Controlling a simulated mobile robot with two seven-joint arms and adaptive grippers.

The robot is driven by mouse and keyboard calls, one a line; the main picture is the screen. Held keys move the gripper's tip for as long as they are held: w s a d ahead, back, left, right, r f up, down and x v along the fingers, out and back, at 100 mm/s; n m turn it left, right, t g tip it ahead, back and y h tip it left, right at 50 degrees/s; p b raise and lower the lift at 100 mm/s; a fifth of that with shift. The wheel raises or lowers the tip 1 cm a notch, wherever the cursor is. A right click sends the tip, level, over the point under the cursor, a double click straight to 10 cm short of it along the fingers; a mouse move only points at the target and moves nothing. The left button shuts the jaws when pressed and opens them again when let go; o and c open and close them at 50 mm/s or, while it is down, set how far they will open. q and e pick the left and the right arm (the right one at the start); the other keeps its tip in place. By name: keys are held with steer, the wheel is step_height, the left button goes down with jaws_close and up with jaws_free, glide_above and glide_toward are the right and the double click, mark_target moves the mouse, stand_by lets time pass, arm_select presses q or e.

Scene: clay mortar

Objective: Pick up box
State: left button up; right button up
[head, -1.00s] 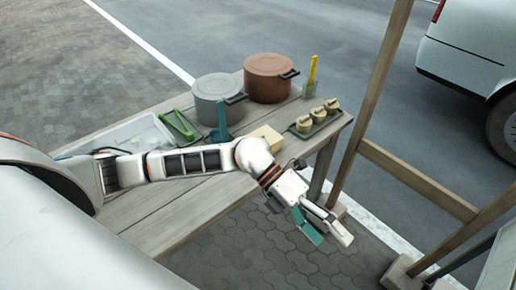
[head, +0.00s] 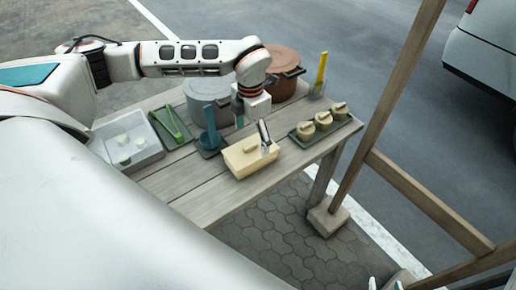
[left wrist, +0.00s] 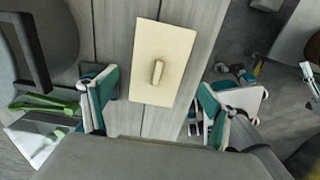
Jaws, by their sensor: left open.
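The box (head: 240,162) is pale cream, with a lid and a small handle on top. It sits on the wooden table near its front edge. In the left wrist view the box (left wrist: 150,75) lies between and a little ahead of the finger lines. My left gripper (head: 252,126) points down above the box, partly overlapping its far right side; its fingers are open and straddle the box's width, with nothing held. Its teal pads show in the left wrist view (left wrist: 156,108). Only small tips of my right gripper (head: 385,284) show at the bottom edge of the head view.
A grey pot (head: 203,102) and a brown pot (head: 287,62) stand behind. A tray with small lidded pots (head: 340,124) is to the right. A wooden post (head: 375,115) stands beyond.

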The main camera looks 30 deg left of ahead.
mark_target(250, 150)
arm_select(q)
steer(key=shift+s+f, duration=0.2)
steer(key=shift+f, duration=0.4)
steer(key=shift+s+f, duration=0.2)
steer(key=shift+f, duration=0.4)
steer(key=f, duration=0.4)
steer(key=shift+w+a+f+p, duration=0.2)
steer(key=shift+w+a+p, duration=0.05)
steer(key=shift+p, duration=0.05)
steer(key=shift+f, duration=0.4)
steer(key=c, duration=1.1)
steer(key=shift+c, duration=0.9)
arm_select(e)
steer(key=shift+s+f, duration=0.1)
steer(key=shift+s, duration=0.65)
